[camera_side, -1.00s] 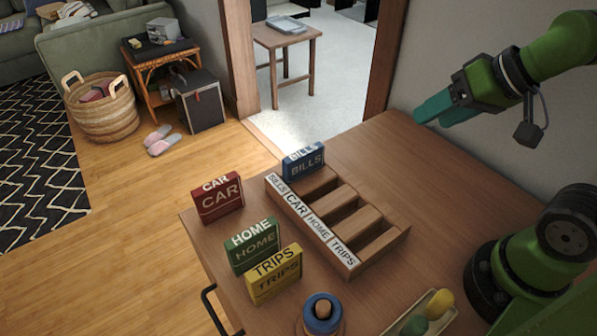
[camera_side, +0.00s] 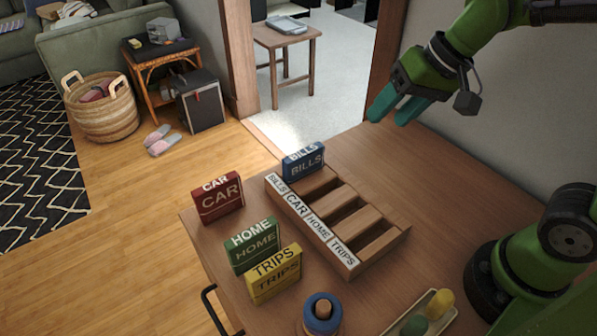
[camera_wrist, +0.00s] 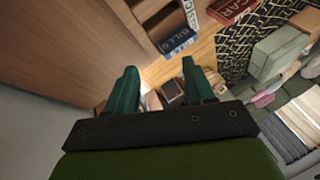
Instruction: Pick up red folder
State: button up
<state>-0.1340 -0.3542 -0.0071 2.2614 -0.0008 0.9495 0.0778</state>
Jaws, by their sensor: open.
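The red folder (camera_side: 218,198), marked CAR, stands upright at the table's left edge in the side view. It also shows at the top of the wrist view (camera_wrist: 231,8). The blue BILLS folder (camera_side: 304,162) stands at the far end of the wooden sorter (camera_side: 385,250). The sorter's slots look empty, with labels BILLS, CAR, HOME and TRIPS along its front. My gripper (camera_side: 391,115), with teal fingers, is open and empty, high above the table's far right, well apart from the red folder. Its fingers also show in the wrist view (camera_wrist: 160,75).
A green HOME folder (camera_side: 253,246) and a yellow TRIPS folder (camera_side: 274,275) stand near the red one. A blue round object (camera_side: 323,312) and a tray (camera_side: 395,328) with green and yellow items sit at the table's front.

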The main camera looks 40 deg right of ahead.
jog(key=w+a+f+m+g, duration=0.2)
jog(key=w+a+m, duration=0.1)
jog(key=w+a, duration=0.5)
jog(key=m+g+y, duration=0.2)
jog(key=m+g, duration=0.1)
jog(key=m, duration=0.8)
send_near(220, 181)
jog(key=x, duration=0.4)
jog(key=d+x, duration=0.1)
jog(key=x, duration=0.2)
jog(key=shift+s+f, duration=0.15)
jog(key=shift+f, duration=0.05)
jog(key=shift+a+r+x, duration=0.1)
jog(key=shift+a+x, duration=0.05)
jog(key=shift+x, duration=0.8)
jog(key=shift+a+r+x, duration=0.1)
jog(key=shift+a+x, duration=0.05)
jog(key=shift+x, duration=0.8)
jog(key=shift+a+x, duration=0.15)
jog(key=shift+x, duration=0.75)
jog(key=shift+w, duration=0.25)
grip_shut()
